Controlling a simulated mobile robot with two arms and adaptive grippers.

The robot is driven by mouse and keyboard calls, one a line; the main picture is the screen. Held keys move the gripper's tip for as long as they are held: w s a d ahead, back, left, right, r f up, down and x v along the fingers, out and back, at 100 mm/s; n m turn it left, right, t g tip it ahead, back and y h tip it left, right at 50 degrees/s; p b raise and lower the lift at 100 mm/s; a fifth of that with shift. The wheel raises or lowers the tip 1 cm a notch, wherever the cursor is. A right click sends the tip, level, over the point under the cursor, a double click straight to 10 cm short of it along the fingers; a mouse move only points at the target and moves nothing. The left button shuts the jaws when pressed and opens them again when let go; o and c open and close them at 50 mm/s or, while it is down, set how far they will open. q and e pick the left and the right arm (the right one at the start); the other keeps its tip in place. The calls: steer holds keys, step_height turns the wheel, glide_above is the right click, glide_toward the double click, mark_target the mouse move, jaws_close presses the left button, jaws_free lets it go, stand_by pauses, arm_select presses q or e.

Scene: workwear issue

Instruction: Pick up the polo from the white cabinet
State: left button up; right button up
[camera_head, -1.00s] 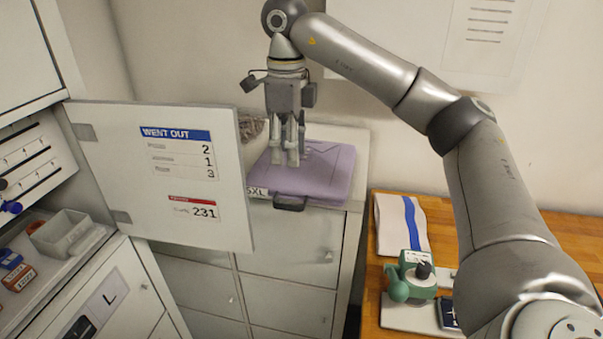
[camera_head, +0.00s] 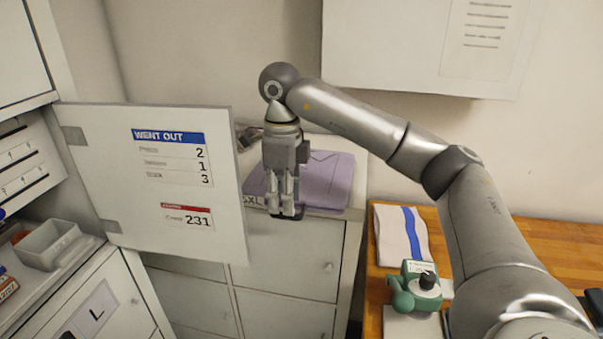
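The polo (camera_head: 326,180) is a folded purple garment lying flat on top of the white cabinet (camera_head: 290,262). A white size label ending in "XL" (camera_head: 252,201) shows at its front left corner. My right gripper (camera_head: 285,208) points down at the polo's front edge, with its fingers in front of the purple cloth. A small dark piece (camera_head: 290,216) shows just below the fingertips. I cannot tell whether the fingers touch the polo or how far apart they are. The arm and gripper hide part of the polo. My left gripper is not in view.
An open white door (camera_head: 165,235) with "WENT OUT" figures stands close left of the gripper and hides part of the cabinet. At right, a wooden table (camera_head: 480,229) holds a blue-striped white cloth (camera_head: 402,235) and a green device (camera_head: 415,288). A grey bin (camera_head: 47,244) sits left.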

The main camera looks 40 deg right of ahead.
step_height(320, 180, down, 4)
steer(key=shift+f+p, duration=0.1)
steer(key=shift+p, duration=0.6)
jaws_close()
